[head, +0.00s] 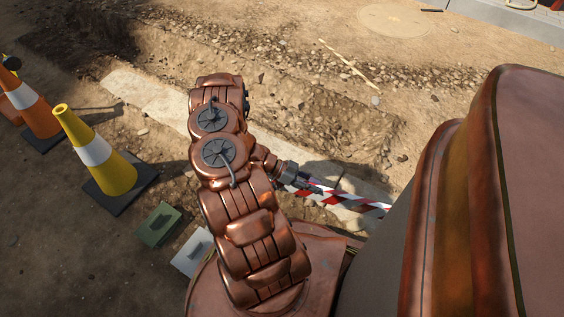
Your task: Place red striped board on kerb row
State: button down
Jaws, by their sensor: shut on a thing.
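The red and white striped board (348,196) is at the middle right of the head view. My gripper (303,181) is shut on its left end, and the fingertips are small and partly hidden. The board extends right until my body hides its far end. The kerb row (140,95) is a pale stone strip running diagonally from upper left, behind my arm, to the right. The board appears over or beside the right part of this strip. I cannot tell whether it touches the stone.
A yellow cone (97,155) and an orange cone (36,112) stand at left. A green block (159,225) and a grey block (194,251) lie beside my base. Beyond the kerb are a stony trench (270,100) and a thin wooden stick (348,64).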

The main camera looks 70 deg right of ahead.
jog(key=s+a+f+m+y, duration=0.1)
jog(key=s+a+m+y, duration=0.15)
jog(key=s+a, duration=0.3)
jog(key=shift+y, duration=0.35)
jog(key=shift+s+d+f+b, duration=0.2)
jog(key=shift+d+f+b, duration=0.95)
jog(key=shift+d, duration=1.65)
jog(key=shift+s+d+f+b, duration=0.25)
jog(key=shift+d+f+b, duration=0.35)
jog(key=shift+d+b, duration=1.7)
jog(key=shift+s+d+f+b, duration=0.2)
jog(key=shift+d+f+b, duration=0.65)
jog(key=shift+d, duration=2.5)
jog(key=c, duration=0.9)
grip_release()
jog(key=shift+f, duration=0.15)
